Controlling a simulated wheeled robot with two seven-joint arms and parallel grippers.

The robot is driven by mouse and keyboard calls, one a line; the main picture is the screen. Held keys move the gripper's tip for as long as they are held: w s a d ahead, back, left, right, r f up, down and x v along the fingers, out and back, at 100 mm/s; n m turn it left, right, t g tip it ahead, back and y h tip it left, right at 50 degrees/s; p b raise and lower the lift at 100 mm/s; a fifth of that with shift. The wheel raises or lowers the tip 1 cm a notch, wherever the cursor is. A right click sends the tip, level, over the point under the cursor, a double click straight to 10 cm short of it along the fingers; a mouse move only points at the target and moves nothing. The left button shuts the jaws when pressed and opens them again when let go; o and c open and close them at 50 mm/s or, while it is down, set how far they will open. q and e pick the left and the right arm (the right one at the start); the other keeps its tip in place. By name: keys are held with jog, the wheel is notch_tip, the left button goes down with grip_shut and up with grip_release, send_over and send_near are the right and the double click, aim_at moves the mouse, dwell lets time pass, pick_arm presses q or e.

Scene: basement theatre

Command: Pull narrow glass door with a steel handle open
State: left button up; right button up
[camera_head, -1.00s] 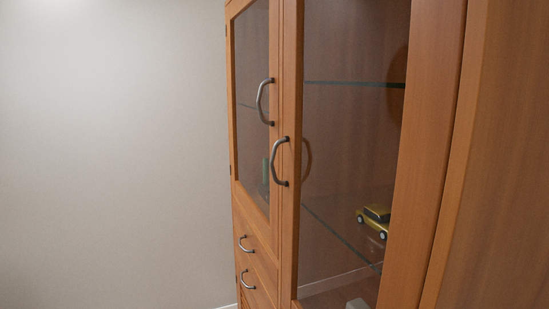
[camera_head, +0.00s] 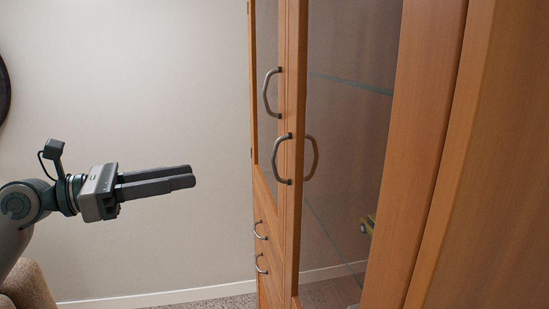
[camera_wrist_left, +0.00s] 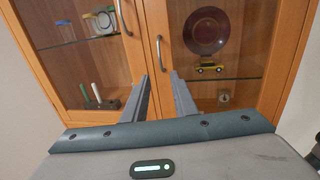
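A wooden cabinet has two glass doors side by side, both looking shut. The far door (camera_head: 267,150) has a curved steel handle (camera_head: 270,93). The near door (camera_head: 345,170) has another steel handle (camera_head: 282,158), with its reflection in the glass. Which door is the narrow one I cannot tell. In the left wrist view the left door's handle (camera_wrist_left: 122,18) and the right door's handle (camera_wrist_left: 162,55) lie beyond my fingers. My left gripper (camera_head: 194,175) is left of the handles, apart from them, fingers pointing right. The left wrist view shows its fingers (camera_wrist_left: 161,76) parted and empty. My right gripper is out of view.
Drawers with small handles (camera_head: 261,230) sit below the far door. A yellow toy car (camera_wrist_left: 210,67) and a dark red plate (camera_wrist_left: 206,32) stand behind the right glass. A brown upholstered piece (camera_head: 28,284) is at lower left. Free space lies between gripper and cabinet.

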pick_arm(q)
jog(key=shift+a, duration=0.15)
